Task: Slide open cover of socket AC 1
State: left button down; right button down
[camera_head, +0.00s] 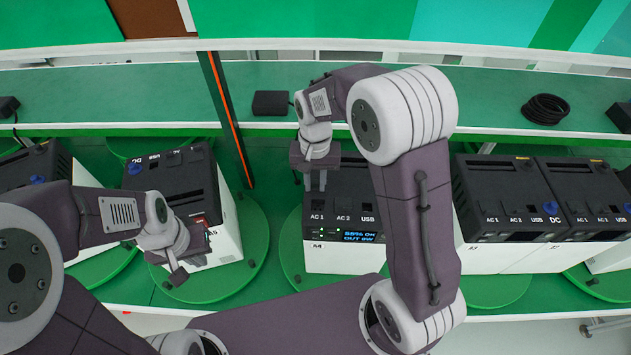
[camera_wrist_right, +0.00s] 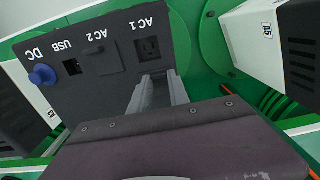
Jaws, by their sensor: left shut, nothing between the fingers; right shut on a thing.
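The power unit A4 (camera_head: 343,258) has a dark top panel with sockets marked AC 1, AC 2 and USB in the head view. In the right wrist view socket AC 1 (camera_wrist_right: 148,48) shows its outlet uncovered, while the cover of AC 2 (camera_wrist_right: 106,63) lies over its socket. My right gripper (camera_head: 315,187) points down at the panel just behind the AC 1 label. Its fingers (camera_wrist_right: 163,83) are shut beside the exposed outlet, on the AC 1 cover, which they mostly hide. My left gripper (camera_head: 178,277) is shut and empty, in front of unit A5 (camera_head: 226,225).
Units A5 and A3 (camera_head: 490,258) stand on either side, on green turntables (camera_head: 290,255). A blue DC plug (camera_wrist_right: 42,74) sits on A4's panel. A dark post with an orange stripe (camera_head: 228,120) rises left of A4. A black box (camera_head: 271,103) and coiled cable (camera_head: 545,108) lie on the shelf behind.

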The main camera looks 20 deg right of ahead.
aim_at(317, 189)
jog(key=shift+w+d+f, duration=0.1)
jog(key=shift+w, duration=0.25)
jog(key=shift+s, duration=0.25)
jog(key=c, duration=1.5)
grip_release()
jog(key=shift+s+a+r, duration=0.2)
jog(key=shift+s+a, duration=0.05)
jog(key=shift+a, duration=0.05)
jog(key=shift+c, duration=0.2)
jog(key=o, duration=0.3)
jog(key=shift+s, duration=0.25)
jog(key=shift+s+d, duration=0.1)
jog(key=shift+d, duration=0.25)
jog(key=shift+w+r, duration=0.1)
jog(key=shift+w, duration=0.25)
pick_arm(q)
jog(key=shift+s+a+f+b, duration=0.1)
jog(key=shift+s+f+b, duration=0.1)
jog(key=shift+f+b, duration=0.4)
jog(key=shift+s+f+b, duration=0.2)
jog(key=shift+f+b, duration=0.35)
pick_arm(e)
notch_tip(317, 189, up, 9)
jog(key=shift+s, duration=0.2)
